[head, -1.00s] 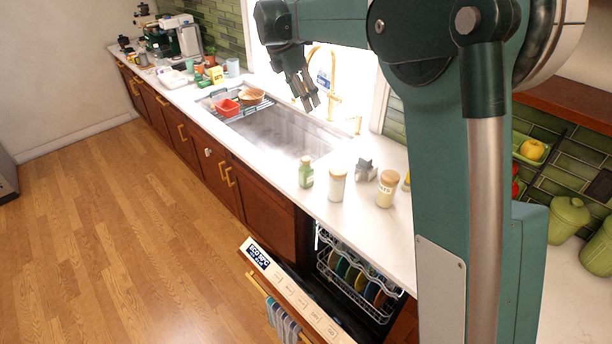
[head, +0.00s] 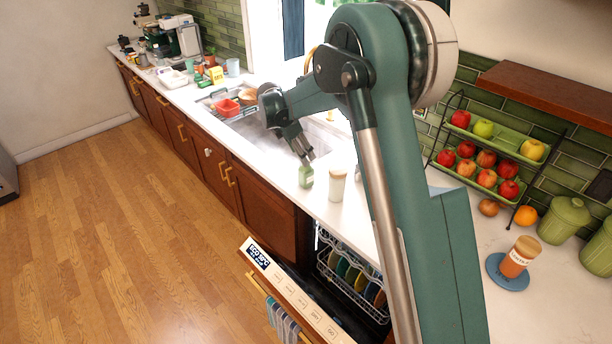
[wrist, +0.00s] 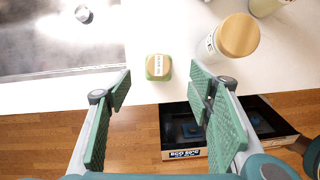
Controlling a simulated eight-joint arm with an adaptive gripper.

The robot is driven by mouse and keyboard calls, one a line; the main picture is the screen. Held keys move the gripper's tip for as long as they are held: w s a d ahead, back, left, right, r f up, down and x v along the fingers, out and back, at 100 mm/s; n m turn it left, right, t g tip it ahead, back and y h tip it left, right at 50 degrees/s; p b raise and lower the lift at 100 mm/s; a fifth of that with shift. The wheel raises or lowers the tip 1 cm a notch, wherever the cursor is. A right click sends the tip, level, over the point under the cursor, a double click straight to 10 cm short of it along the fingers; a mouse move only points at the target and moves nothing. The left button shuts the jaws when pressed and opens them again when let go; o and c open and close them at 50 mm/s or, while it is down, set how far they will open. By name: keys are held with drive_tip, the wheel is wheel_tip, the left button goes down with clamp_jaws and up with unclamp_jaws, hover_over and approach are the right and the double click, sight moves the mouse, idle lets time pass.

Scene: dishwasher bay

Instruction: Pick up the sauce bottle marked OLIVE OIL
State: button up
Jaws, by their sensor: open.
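A small green bottle (head: 306,178) stands upright on the white counter near its front edge, beside the sink. In the wrist view the bottle (wrist: 158,67) is seen from above, with a tan cap bearing a pale label; its print is too small to read surely. My gripper (head: 307,157) is just above the bottle in the head view, pointing down. In the wrist view my gripper (wrist: 160,90) is open and empty, with its green pads to either side and the bottle beyond the fingertips, roughly centred between them.
A white jar with a wooden lid (head: 337,187) stands close to the right of the bottle; another jar (wrist: 266,5) is partly visible beyond. The sink (wrist: 50,40) lies left. The open dishwasher (head: 290,300) is below the counter. An orange jar (head: 516,258) stands on a blue coaster (head: 508,282).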

sight(303, 168)
wheel_tip(303, 168, down, 6)
drive_tip(key=shift+r, duration=0.15)
drive_tip(key=shift+x, duration=1.3)
drive_tip(key=shift+p+x, duration=0.55)
drive_tip(key=shift+x, duration=2.05)
drive_tip(key=shift+w, duration=0.1)
drive_tip(key=shift+c, duration=0.6)
drive_tip(key=c, duration=1.1)
